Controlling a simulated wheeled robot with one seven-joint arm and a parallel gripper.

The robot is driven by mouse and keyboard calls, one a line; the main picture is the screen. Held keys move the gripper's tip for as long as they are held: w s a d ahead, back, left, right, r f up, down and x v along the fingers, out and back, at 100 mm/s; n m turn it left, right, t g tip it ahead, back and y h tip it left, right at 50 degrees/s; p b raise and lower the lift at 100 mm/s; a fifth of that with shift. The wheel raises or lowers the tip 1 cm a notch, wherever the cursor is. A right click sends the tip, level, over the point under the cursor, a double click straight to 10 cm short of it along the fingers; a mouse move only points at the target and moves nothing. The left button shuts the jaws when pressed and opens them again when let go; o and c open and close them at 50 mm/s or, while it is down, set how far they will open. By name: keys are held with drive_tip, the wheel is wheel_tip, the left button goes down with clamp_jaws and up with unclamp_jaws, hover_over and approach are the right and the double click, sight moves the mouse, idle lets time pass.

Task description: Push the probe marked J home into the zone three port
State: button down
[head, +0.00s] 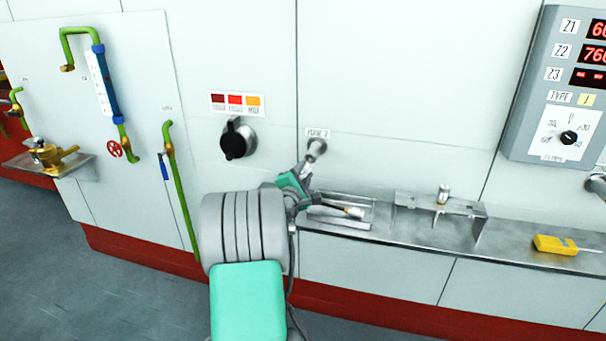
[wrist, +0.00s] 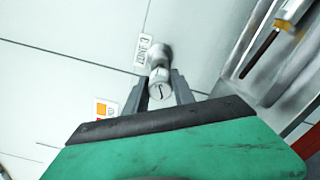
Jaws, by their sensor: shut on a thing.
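My gripper (head: 304,178) is raised to the white wall panel at the zone 3 port (head: 317,146), whose label (head: 318,133) sits just above it. In the wrist view the two dark fingers (wrist: 160,84) are shut on a grey cylindrical probe end (wrist: 159,90) with a letter J on its face. The port, a grey round fitting (wrist: 159,54), lies straight beyond the probe, beside the label (wrist: 143,50). The probe's shaft is hidden behind its end, so I cannot tell how deep it sits. In the head view my gripper hides most of the probe.
A metal ledge (head: 390,240) runs below the port. It bears a tray (head: 335,224) with a thin rod in it, a bracket (head: 468,208) with a small grey cylinder (head: 444,193), and a yellow handheld device (head: 560,245). A black-capped fitting (head: 235,141) projects left of the port.

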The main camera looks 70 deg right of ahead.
drive_tip(key=shift+w+d+r, duration=0.1)
drive_tip(key=shift+w+d, duration=0.05)
drive_tip(key=shift+d, duration=0.65)
drive_tip(key=shift+w+d, duration=0.1)
drive_tip(key=shift+d, duration=0.7)
drive_tip(key=c, duration=1)
unclamp_jaws()
drive_tip(key=shift+o, duration=0.2)
drive_tip(key=shift+a, duration=0.3)
drive_tip(key=a, duration=0.4)
drive_tip(key=s+a+b, duration=0.1)
drive_tip(key=a, duration=0.2)
drive_tip(key=shift+s+a, duration=0.1)
